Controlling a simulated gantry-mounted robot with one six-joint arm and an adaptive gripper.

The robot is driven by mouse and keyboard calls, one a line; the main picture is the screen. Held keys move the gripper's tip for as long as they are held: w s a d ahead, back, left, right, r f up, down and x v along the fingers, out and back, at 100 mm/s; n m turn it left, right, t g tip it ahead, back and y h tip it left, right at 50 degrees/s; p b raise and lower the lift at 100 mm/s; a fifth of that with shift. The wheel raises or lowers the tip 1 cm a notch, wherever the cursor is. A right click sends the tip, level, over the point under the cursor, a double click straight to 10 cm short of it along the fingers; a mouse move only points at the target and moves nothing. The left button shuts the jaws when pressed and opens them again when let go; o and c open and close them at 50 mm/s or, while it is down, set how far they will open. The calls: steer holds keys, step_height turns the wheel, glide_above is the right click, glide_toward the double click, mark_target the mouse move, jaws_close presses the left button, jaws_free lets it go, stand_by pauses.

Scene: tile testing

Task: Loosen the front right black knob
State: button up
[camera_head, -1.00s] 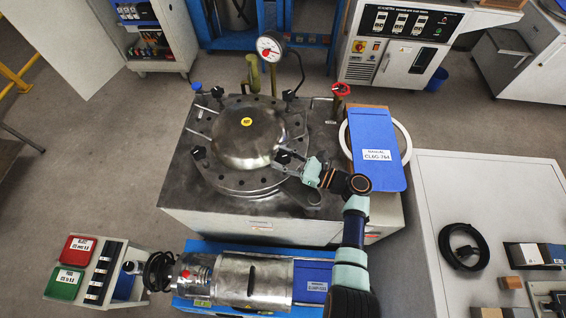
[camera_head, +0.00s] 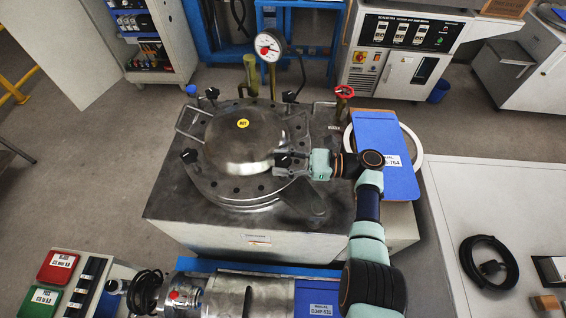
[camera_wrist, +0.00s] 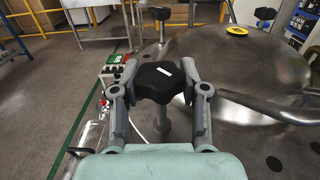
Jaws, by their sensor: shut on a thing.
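The front right black knob (camera_wrist: 160,82) has a white mark on top and stands on an upright metal rod. My gripper (camera_wrist: 159,74) is shut on it, one finger on each side. In the head view my gripper (camera_head: 284,161) reaches in from the right at the front right edge of the round steel lid (camera_head: 238,140). The knob (camera_head: 283,160) is partly hidden there by the fingers. Whether its thread has turned cannot be told.
Other black knobs stand at the front left (camera_head: 189,156), back left (camera_head: 212,92) and back right (camera_head: 289,97). A pressure gauge (camera_head: 268,46) rises behind the lid. A blue manual (camera_head: 384,150) lies right of the lid, near my arm. A metal handle (camera_wrist: 265,108) runs beside the gripper.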

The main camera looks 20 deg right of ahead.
steer(key=o, duration=1.1)
steer(key=shift+o, duration=0.2)
steer(key=shift+d, duration=0.1)
steer(key=v, duration=0.7)
steer(key=shift+s, duration=0.15)
steer(key=shift+d, duration=0.1)
